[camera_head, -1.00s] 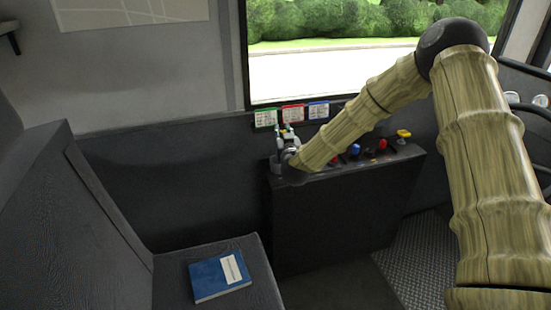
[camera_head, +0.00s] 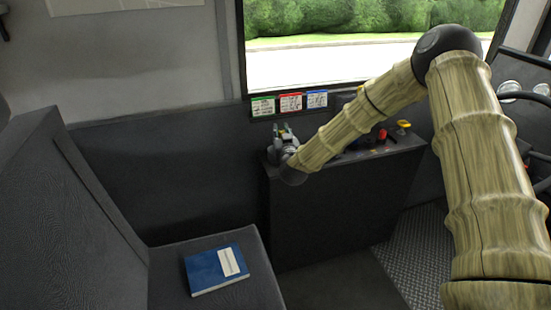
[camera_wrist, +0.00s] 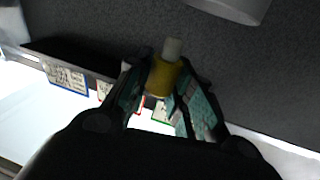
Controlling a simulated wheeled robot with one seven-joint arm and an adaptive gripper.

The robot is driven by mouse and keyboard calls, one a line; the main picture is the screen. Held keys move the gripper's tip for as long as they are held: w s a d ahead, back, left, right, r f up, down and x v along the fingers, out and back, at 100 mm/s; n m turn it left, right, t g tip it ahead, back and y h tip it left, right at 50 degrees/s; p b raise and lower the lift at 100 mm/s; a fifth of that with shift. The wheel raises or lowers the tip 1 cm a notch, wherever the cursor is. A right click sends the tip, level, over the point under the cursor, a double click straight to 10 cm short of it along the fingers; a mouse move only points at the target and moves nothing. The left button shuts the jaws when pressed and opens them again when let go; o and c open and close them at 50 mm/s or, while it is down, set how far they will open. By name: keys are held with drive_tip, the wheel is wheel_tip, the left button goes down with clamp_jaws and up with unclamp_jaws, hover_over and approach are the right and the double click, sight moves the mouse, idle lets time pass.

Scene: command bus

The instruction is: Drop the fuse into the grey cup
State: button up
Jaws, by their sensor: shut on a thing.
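The fuse (camera_wrist: 163,78) is a yellow cylinder with a pale end, held between the fingertips of my gripper (camera_wrist: 160,85) in the wrist view. My gripper is shut on it; it also shows small in the head view (camera_head: 284,132), above the left end of the console. A pale grey rounded rim at the top of the wrist view looks like the grey cup (camera_wrist: 238,8), apart from the fuse. In the head view the cup (camera_head: 272,155) is partly hidden by my gripper and wrist.
The dark console (camera_head: 335,205) stands under the window, with a red knob (camera_head: 382,135) and a yellow one (camera_head: 403,124) on top. Green, red and blue cards (camera_head: 290,103) line the wall behind. A blue book (camera_head: 215,270) lies on the seat (camera_head: 170,262).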

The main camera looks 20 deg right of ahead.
drive_tip(key=o, duration=0.9)
drive_tip(key=shift+c, duration=0.2)
drive_tip(key=s+a, duration=0.1)
drive_tip(key=s, duration=1.1)
drive_tip(key=shift+a, duration=0.25)
